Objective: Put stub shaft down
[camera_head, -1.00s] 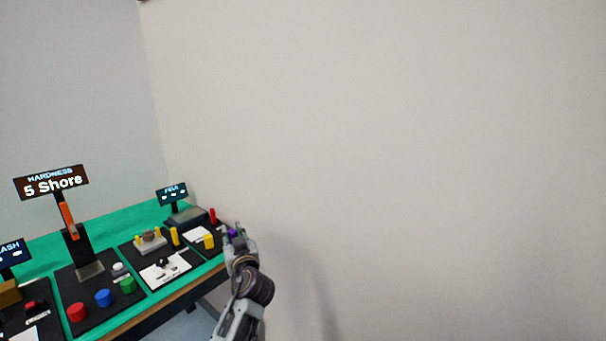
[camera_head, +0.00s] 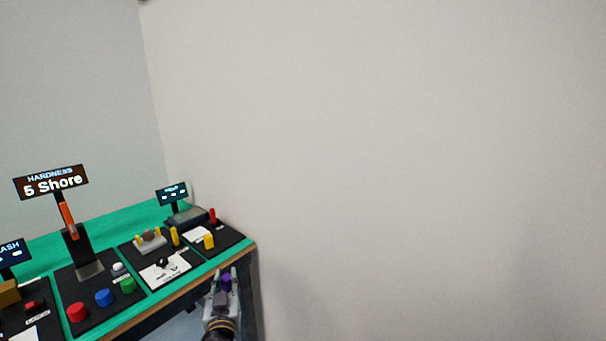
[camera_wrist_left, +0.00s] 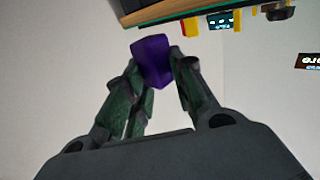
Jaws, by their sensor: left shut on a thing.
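The stub shaft appears to be the purple piece (camera_head: 227,283), a short faceted block. It also shows large in the left wrist view (camera_wrist_left: 152,60), tilted between the fingertips. My left gripper (camera_head: 225,276) is shut on it, with a finger on each side. The gripper is in front of the table's near edge at the right end, apart from the green tabletop (camera_head: 215,265). The lower end of the purple piece is partly hidden by the fingers. My right gripper is in neither view.
The right black station mat (camera_head: 232,236) holds a yellow block (camera_head: 209,241), a red peg (camera_head: 212,215) and a dark device with a screen (camera_head: 173,194). Red (camera_head: 76,312), blue (camera_head: 104,297) and green (camera_head: 127,286) cylinders stand further left. A bare wall lies right of the table.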

